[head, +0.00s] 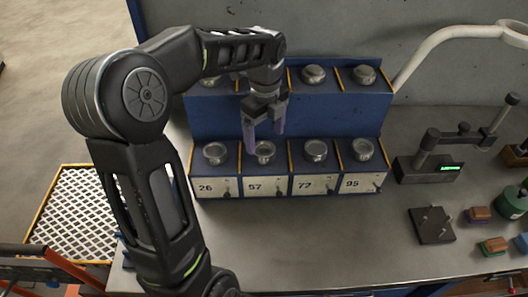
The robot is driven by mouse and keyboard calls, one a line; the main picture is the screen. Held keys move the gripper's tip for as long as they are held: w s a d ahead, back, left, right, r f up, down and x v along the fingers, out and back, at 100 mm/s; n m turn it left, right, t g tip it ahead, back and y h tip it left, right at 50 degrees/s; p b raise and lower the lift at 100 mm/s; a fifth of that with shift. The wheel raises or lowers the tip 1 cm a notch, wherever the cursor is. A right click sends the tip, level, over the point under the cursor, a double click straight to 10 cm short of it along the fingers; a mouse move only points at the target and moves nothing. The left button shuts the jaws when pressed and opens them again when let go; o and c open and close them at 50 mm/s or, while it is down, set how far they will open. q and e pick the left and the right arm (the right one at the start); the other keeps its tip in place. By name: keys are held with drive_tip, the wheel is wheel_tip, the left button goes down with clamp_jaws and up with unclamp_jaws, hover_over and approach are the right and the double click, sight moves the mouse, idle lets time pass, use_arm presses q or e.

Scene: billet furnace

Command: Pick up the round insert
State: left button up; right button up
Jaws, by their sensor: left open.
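Several round metal inserts sit on a blue two-tier rack (330,115) on the bench. In the front row, above labels 26, 57, 72 and 95, are a round insert over 26 (215,152), one over 57 (264,151), one over 72 (316,149) and one over 95 (362,149). In the back row, inserts show at the right (313,75) and far right (364,75); my left arm partly hides those further left. My left gripper (264,143) is open, pointing down, with its fingertips just above or at the insert over 57; contact cannot be told. My right gripper is not in view.
A dark measuring device with a green display (428,168) stands right of the rack. A curved pale pipe (430,48) rises behind. Bench space before the rack is clear.

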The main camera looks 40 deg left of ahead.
sight(264, 150)
use_arm(q)
wheel_tip(264, 150, down, 5)
drive_tip(key=shift+s+a+r+b, duration=0.1)
drive_tip(key=shift+b, duration=0.35)
drive_tip(key=shift+c, duration=0.2)
clamp_jaws()
idle(0.9)
